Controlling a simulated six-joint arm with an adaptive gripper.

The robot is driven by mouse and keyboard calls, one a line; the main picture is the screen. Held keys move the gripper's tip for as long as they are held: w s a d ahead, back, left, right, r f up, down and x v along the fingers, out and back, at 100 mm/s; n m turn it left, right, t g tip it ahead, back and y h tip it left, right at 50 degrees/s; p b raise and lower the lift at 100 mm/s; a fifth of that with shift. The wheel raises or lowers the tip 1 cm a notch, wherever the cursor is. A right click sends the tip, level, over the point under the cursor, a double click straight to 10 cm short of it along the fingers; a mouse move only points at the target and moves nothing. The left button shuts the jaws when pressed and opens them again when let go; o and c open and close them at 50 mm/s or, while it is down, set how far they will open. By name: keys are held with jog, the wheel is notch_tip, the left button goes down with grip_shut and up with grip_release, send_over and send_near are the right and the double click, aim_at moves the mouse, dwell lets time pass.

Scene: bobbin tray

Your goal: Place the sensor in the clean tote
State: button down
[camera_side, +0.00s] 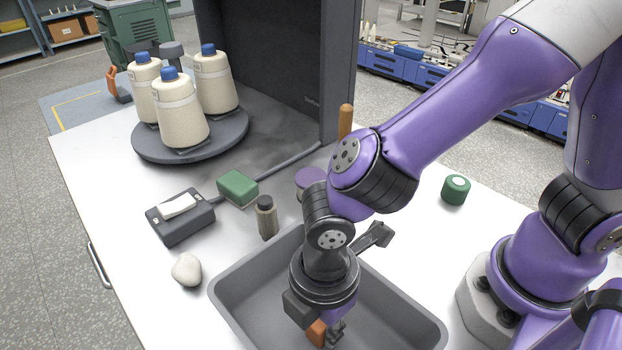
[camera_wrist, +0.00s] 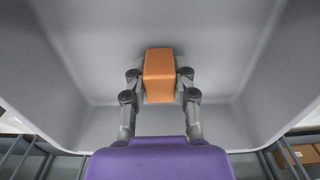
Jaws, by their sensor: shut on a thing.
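The sensor, an orange block (camera_side: 316,332), is between the fingers of my gripper (camera_side: 327,331). In the wrist view my gripper (camera_wrist: 159,82) is shut on the orange block (camera_wrist: 159,65), one finger on each side. The clean tote, a grey open tub (camera_side: 237,290), stands at the front of the bench. My gripper points down inside its rim. The wrist view shows the tote walls (camera_wrist: 70,50) around the block. I cannot tell whether the block touches the tote floor. My wrist hides part of the tote in the side view.
Behind the tote are a dark bottle (camera_side: 267,217), green sponge (camera_side: 238,188), purple disc (camera_side: 310,181) and dark box with a white top (camera_side: 180,220). A pale stone (camera_side: 187,270) lies left, a green cylinder (camera_side: 456,190) right. Cones (camera_side: 180,122) stand on a round tray (camera_side: 225,137).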

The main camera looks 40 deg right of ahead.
jog(key=c, duration=0.7)
grip_release()
jog(key=shift+f, duration=0.1)
jog(key=shift+o, duration=0.2)
jog(key=shift+r, duration=0.4)
notch_tip(320, 180, up, 11)
jog(key=w+d+r+m+t, duration=0.1)
jog(key=d+r+m+t, duration=0.1)
jog(key=d+m, duration=0.7)
jog(key=w+d+r+m+t, duration=0.2)
jog(key=d+m+t, duration=0.1)
jog(key=d+m, duration=0.6)
jog(key=d, duration=0.3)
jog(key=shift+w+d+r+t, duration=0.15)
jog(key=shift+d+t, duration=0.1)
jog(key=shift+t, duration=0.05)
